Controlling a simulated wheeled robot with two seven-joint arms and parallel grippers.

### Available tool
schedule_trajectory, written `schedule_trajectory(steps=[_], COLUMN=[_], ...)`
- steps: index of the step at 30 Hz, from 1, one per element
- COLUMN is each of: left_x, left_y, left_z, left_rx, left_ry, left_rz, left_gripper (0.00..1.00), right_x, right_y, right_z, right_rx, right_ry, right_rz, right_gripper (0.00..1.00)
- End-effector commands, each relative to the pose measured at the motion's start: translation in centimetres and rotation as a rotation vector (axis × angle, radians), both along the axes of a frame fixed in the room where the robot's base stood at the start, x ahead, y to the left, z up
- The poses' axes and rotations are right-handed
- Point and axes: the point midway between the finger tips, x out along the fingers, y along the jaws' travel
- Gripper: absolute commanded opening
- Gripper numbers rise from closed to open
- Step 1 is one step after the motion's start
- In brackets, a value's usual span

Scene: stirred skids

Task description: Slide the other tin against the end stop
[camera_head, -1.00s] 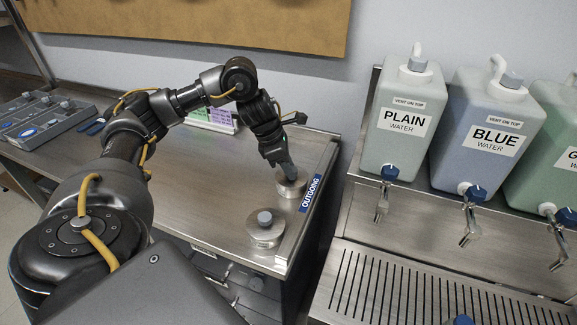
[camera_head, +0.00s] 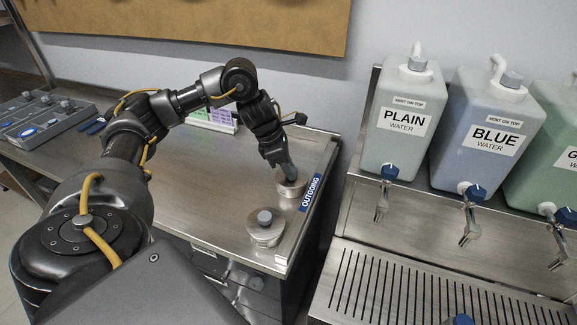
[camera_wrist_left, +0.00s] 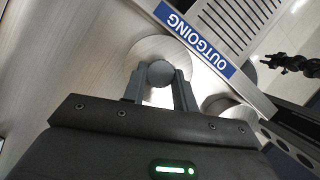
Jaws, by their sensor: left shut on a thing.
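The far tin (camera_head: 291,189) is a round, low metal tin near the bench's right edge. My left gripper (camera_head: 289,174) points down over it and is shut on its top knob, which shows between the two fingers in the left wrist view (camera_wrist_left: 160,74). The end stop (camera_head: 324,166) is a raised strip along the right edge, with a blue OUTGOING label. The tin lies beside it at the label; I cannot tell whether they touch. A second tin (camera_head: 266,232) with a grey knob stands nearer, close to the strip, also partly visible in the wrist view (camera_wrist_left: 226,108).
Plain (camera_head: 405,115) and blue (camera_head: 485,130) water containers with taps stand right of the bench, above a slotted drip tray (camera_head: 400,285). The bench left of the tins is clear. A dark jointed shape (camera_wrist_left: 290,63) in the wrist view may be my right arm.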

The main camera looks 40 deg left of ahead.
Motion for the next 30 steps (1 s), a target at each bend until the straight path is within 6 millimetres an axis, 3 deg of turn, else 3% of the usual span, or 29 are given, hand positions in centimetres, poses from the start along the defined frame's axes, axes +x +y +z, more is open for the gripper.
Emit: schedule_trajectory(steps=[5, 6, 12, 17, 23, 30], left_x=[0.0, 0.01, 0.0, 0.0, -0.01, 0.0], left_y=[0.0, -0.01, 0.0, 0.0, -0.01, 0.0], left_z=[-0.01, -0.01, -0.01, -0.01, -0.02, -0.02], left_rx=[0.0, 0.0, 0.0, 0.0, 0.0, 0.0], left_ry=[0.0, 0.0, 0.0, 0.0, 0.0, 0.0], left_rz=[0.0, 0.0, 0.0, 0.0, 0.0, 0.0], left_gripper=[0.02, 0.3, 0.54, 0.54, 0.76, 0.76], right_x=[0.0, 0.0, 0.0, 0.02, 0.02, 0.03], right_y=[-0.04, -0.05, -0.06, -0.07, -0.07, -0.08], right_z=[-0.01, -0.01, -0.01, -0.01, -0.01, -0.01], right_rx=[0.0, -0.001, -0.001, -0.001, -0.001, -0.001], right_ry=[0.0, 0.0, 0.0, 0.0, 0.0, 0.0], right_rz=[0.0, 0.0, 0.0, 0.0, 0.0, 0.0], right_gripper=[0.36, 0.36, 0.36, 0.36, 0.36, 0.36])
